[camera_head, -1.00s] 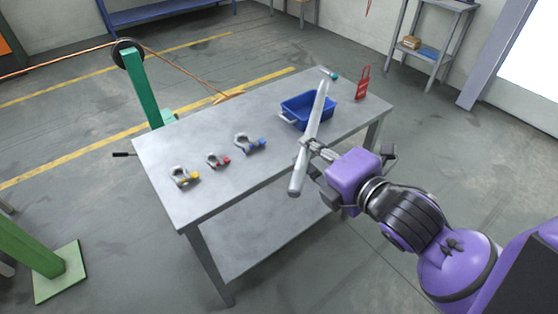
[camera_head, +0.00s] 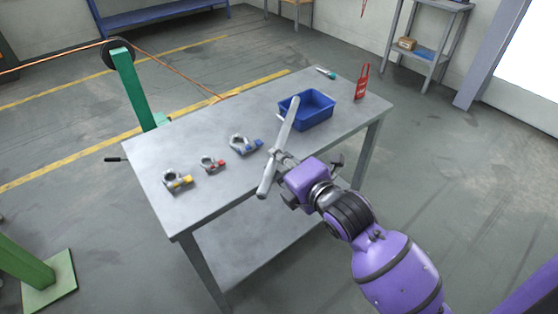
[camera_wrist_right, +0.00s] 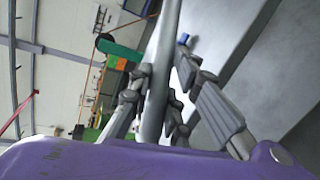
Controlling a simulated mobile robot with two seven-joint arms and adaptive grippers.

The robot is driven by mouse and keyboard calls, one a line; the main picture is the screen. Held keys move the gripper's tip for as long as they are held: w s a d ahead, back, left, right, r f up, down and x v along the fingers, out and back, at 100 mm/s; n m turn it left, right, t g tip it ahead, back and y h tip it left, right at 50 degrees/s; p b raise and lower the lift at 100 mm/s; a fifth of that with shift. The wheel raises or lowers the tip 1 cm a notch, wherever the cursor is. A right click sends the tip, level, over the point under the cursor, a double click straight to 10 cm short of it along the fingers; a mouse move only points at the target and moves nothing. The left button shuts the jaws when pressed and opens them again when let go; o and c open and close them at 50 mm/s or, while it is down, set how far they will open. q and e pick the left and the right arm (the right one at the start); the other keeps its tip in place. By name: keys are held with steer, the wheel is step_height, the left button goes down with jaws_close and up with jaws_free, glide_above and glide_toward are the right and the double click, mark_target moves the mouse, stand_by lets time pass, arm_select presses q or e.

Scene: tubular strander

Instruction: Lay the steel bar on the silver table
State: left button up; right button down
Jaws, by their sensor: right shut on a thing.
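The steel bar (camera_head: 285,130) is a long grey rod held in my right gripper (camera_head: 280,160), which is shut around it near its middle. In the head view the bar overlaps the silver table (camera_head: 215,132), with its far end in front of the blue bin and its near end by the table's front edge. It looks raised above the top, but the exact gap cannot be told. In the right wrist view the bar (camera_wrist_right: 158,85) runs between the fingers (camera_wrist_right: 157,105). My left gripper is not in view.
A green post with a pulley (camera_head: 133,88) stands behind.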

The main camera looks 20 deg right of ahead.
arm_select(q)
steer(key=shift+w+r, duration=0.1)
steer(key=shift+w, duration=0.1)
arm_select(e)
steer(key=shift+f, duration=0.15)
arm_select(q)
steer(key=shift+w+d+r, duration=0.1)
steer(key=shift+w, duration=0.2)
arm_select(e)
steer(key=shift+f, duration=0.35)
steer(key=shift+f, duration=0.15)
steer(key=c, duration=1.6)
jaws_free()
steer(key=shift+f, duration=0.1)
steer(key=shift+c, duration=0.2)
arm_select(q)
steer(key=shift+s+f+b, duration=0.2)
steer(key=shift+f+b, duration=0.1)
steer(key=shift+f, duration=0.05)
arm_select(e)
steer(key=r+v, duration=0.1)
steer(key=v, duration=1.1)
